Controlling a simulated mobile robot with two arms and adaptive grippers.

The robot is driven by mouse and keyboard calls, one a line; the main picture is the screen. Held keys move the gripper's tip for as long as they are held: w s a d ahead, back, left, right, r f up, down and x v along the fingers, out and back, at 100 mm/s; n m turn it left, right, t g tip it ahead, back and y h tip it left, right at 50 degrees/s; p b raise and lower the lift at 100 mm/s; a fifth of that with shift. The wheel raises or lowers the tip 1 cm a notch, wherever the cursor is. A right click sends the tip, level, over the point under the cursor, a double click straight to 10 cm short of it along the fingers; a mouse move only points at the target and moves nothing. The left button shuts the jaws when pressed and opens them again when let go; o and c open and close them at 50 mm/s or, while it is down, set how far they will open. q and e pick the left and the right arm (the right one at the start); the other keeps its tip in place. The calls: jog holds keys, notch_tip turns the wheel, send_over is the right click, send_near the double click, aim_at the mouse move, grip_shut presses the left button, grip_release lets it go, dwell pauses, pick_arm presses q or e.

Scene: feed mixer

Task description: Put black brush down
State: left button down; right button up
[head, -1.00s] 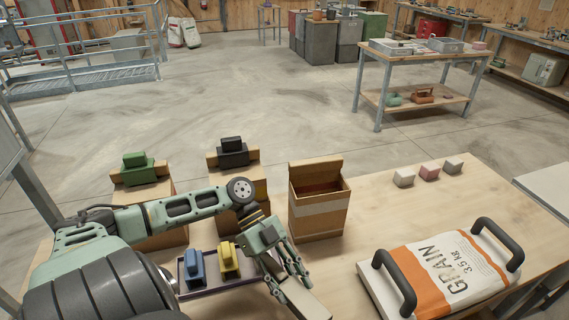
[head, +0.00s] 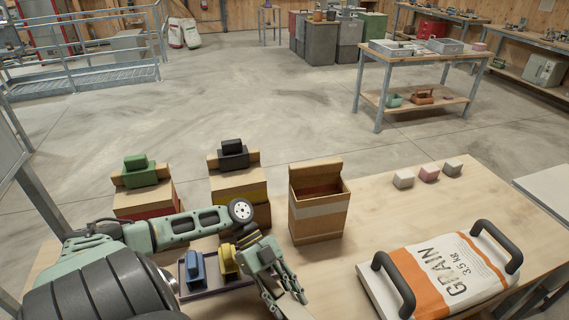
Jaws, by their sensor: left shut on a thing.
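My left gripper (head: 286,291) reaches down to the bottom edge of the head view, right of the tray. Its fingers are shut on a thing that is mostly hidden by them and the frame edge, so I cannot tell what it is. A black stepped block (head: 233,155), which may be a black brush, rests on a cardboard box (head: 238,184), apart from the gripper. A blue piece (head: 196,268) and a yellow piece (head: 229,259) of similar shape stand in a dark tray (head: 184,289). My right gripper is not in view.
A green piece (head: 138,170) rests on another box (head: 145,197) at left. An open cardboard box (head: 318,214) stands in the middle. A grain bag (head: 450,272) between black handles lies at right. Several small blocks (head: 429,173) sit behind. The wooden table (head: 365,215) is clear between.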

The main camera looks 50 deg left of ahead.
aim_at(263, 273)
pick_arm(q)
jog(key=shift+f, duration=0.35)
jog(key=c, duration=1.1)
grip_release()
jog(key=shift+r, duration=0.1)
jog(key=shift+r+p, duration=0.35)
jog(key=shift+r, duration=0.25)
jog(key=shift+a+r, duration=0.1)
jog(key=shift+a, duration=0.25)
jog(key=b+v, duration=0.3)
jog(key=v, duration=0.7)
jog(key=shift+a+r, duration=0.4)
jog(key=shift+a, duration=0.05)
jog(key=shift+r, duration=0.1)
